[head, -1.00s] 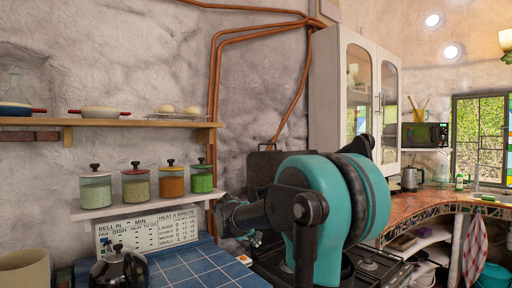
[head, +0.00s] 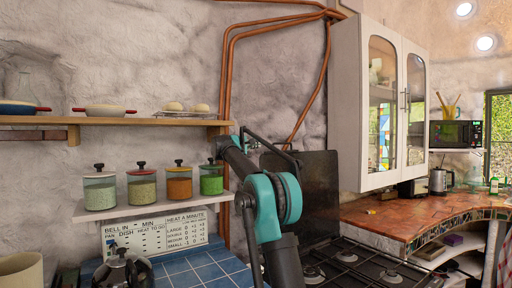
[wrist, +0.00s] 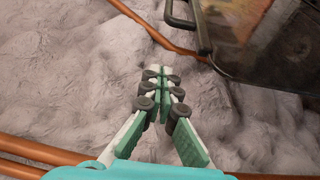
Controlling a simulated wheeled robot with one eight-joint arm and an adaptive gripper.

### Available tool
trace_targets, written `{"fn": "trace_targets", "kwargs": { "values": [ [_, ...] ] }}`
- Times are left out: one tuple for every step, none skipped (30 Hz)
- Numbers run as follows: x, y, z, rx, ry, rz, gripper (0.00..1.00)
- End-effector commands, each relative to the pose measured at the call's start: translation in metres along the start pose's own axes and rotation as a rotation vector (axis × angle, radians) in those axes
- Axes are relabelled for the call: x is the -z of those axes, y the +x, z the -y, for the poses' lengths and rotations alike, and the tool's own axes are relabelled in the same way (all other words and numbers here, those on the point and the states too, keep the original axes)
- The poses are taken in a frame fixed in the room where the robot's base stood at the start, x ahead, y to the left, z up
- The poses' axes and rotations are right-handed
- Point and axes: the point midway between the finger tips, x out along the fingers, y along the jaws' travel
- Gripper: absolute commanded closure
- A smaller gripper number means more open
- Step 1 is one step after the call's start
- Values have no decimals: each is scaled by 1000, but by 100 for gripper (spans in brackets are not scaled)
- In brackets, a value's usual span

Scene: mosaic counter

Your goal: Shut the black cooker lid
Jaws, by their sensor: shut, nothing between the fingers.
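The black cooker lid (head: 322,190) stands upright against the wall behind the hob (head: 345,262) in the head view, so it is open. My arm covers its left part. In the wrist view the glossy dark lid (wrist: 285,60) fills the upper right, with a black bar handle (wrist: 203,32) along its edge. My gripper (wrist: 160,75) is shut and empty, with its fingertips close together in front of the rough wall. It is to the left of and below the handle in that picture and apart from it. The fingers cannot be made out in the head view.
A shelf of lidded jars (head: 141,186) is left of my arm, above a blue tiled counter (head: 195,272) with a kettle (head: 122,270). Copper pipes (head: 226,90) run up the wall. A white glass-door cabinet (head: 350,100) hangs right of the lid.

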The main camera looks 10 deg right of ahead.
Motion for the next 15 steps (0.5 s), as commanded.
{"fn": "trace_targets", "kwargs": {
  "values": [
    [-1,11,1,0,0,2,100],
    [-1,17,1,0,0,2,100],
    [-1,23,0,1,0,2,100],
    [0,28,0,1,0,2,100],
    [-1,33,1,1,0,2,100],
    [-1,39,1,1,0,2,100],
    [-1,44,1,1,0,2,100],
    [-1,47,1,1,1,1,100],
    [0,52,0,1,1,1,100],
    [0,55,1,1,1,1,100],
    [0,59,1,1,1,1,100],
    [-1,64,1,1,1,1,100],
    [-1,67,1,1,1,1,100],
    [-4,64,0,1,1,0,100],
    [-7,63,0,1,1,0,100]
  ]
}}
